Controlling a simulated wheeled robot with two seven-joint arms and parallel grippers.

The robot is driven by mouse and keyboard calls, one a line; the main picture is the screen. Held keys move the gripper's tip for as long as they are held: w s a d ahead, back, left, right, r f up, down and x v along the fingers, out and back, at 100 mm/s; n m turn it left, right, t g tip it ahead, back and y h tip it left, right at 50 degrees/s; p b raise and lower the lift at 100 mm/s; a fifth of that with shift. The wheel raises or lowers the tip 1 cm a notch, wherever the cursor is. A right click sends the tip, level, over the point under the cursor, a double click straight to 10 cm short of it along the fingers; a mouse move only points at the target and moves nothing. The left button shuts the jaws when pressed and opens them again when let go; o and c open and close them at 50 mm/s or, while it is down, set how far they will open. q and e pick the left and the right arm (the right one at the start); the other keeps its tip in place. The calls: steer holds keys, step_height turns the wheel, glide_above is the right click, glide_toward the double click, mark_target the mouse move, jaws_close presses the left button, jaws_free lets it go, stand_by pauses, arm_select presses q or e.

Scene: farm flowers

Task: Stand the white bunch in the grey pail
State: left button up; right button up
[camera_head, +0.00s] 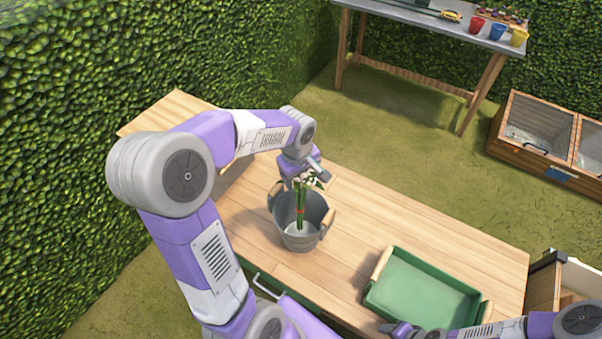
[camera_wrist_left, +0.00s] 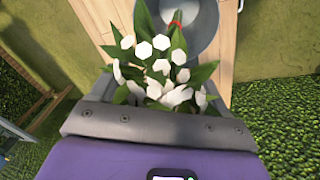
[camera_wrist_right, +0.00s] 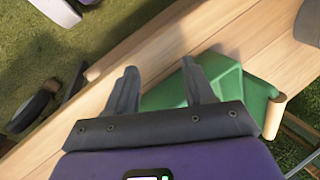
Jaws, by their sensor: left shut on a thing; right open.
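The grey pail (camera_head: 283,217) stands upright on the wooden table. My left gripper (camera_head: 307,178) is above the pail and shut on the white bunch (camera_head: 301,205). The bunch's green stems, with a red tie, reach down inside the pail; I cannot tell whether they touch its bottom. In the left wrist view the white flowers (camera_wrist_left: 161,66) and leaves hide the fingertips, and the pail (camera_wrist_left: 205,30) shows beyond them. My right gripper (camera_wrist_right: 163,85) is open and empty near the green tray, at the table's front right.
The green tray (camera_head: 421,291) with wooden handles lies empty on the right of the table (camera_head: 375,215). The tabletop between pail and tray is clear. A back bench (camera_head: 420,24) holds red, blue and yellow pots. A wooden cold frame (camera_head: 541,140) stands on the grass.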

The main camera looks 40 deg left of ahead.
arm_select(q)
steer(key=shift+f+b, duration=1.45)
steer(key=shift+f, duration=0.45)
arm_select(e)
steer(key=shift+f, duration=1.65)
arm_select(q)
steer(key=o, duration=1.6)
steer(key=r, duration=0.2)
steer(key=s+r+p, duration=0.1)
steer(key=r, duration=0.2)
steer(key=r+p, duration=0.1)
steer(key=r, duration=0.1)
steer(key=shift+s+d+r, duration=0.15)
steer(key=shift+r, duration=0.1)
arm_select(e)
step_height(320, 180, up, 2)
steer(key=shift+r, duration=0.1)
steer(key=shift+s, duration=0.1)
